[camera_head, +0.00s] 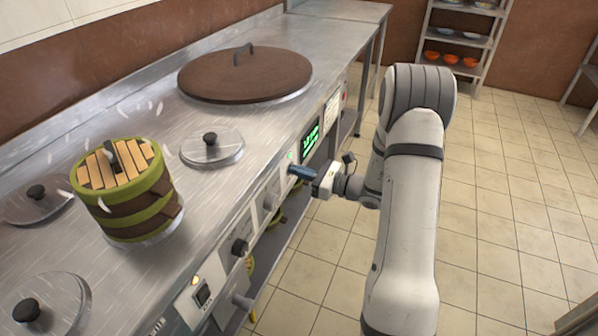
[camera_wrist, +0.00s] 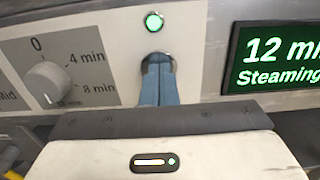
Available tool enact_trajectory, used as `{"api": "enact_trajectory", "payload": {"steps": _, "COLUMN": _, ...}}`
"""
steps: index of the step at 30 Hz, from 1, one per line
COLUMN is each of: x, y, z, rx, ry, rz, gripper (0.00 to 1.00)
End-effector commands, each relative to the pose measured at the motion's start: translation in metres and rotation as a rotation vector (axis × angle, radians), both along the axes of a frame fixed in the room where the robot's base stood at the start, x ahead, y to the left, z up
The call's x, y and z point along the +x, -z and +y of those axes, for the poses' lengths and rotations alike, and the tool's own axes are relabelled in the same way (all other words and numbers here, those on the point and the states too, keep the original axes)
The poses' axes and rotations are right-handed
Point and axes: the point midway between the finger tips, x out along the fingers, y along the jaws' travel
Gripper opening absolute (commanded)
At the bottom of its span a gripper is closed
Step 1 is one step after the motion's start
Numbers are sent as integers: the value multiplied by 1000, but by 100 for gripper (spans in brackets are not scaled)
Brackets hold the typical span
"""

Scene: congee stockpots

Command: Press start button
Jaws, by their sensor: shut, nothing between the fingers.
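The front panel has a round fitting (camera_wrist: 143,62) with a metal rim, mostly hidden behind my fingertips; it may be the start button, but its face does not show. My gripper (camera_wrist: 158,63) is shut and empty, its blue fingers at this fitting, apparently touching it. In the head view my gripper (camera_head: 291,170) meets the counter's front panel. A green round light (camera_wrist: 154,22) glows just above the fingers.
A timer knob (camera_wrist: 48,84) with minute marks sits left of the fingers. On the steel counter (camera_head: 180,120) stand a green-banded wooden bucket (camera_head: 128,205), a large brown lid (camera_head: 245,76) and small metal lids (camera_head: 212,150).

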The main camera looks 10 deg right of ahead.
Motion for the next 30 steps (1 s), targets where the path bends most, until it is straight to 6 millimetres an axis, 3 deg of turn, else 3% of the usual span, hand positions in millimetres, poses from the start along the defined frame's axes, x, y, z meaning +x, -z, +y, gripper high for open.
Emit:
{"api": "enact_trajectory", "payload": {"steps": 9, "x": -37, "y": -3, "z": -62, "rx": 6, "ry": 11, "rz": 4, "gripper": 0}}
{"api": "enact_trajectory", "payload": {"steps": 15, "x": -60, "y": -2, "z": -93, "rx": 6, "ry": 8, "rz": 6, "gripper": 0}}
{"api": "enact_trajectory", "payload": {"steps": 21, "x": -72, "y": 0, "z": -107, "rx": 5, "ry": 4, "rz": 5, "gripper": 0}}
{"api": "enact_trajectory", "payload": {"steps": 30, "x": -74, "y": 1, "z": -109, "rx": 5, "ry": 1, "rz": 5, "gripper": 0}}
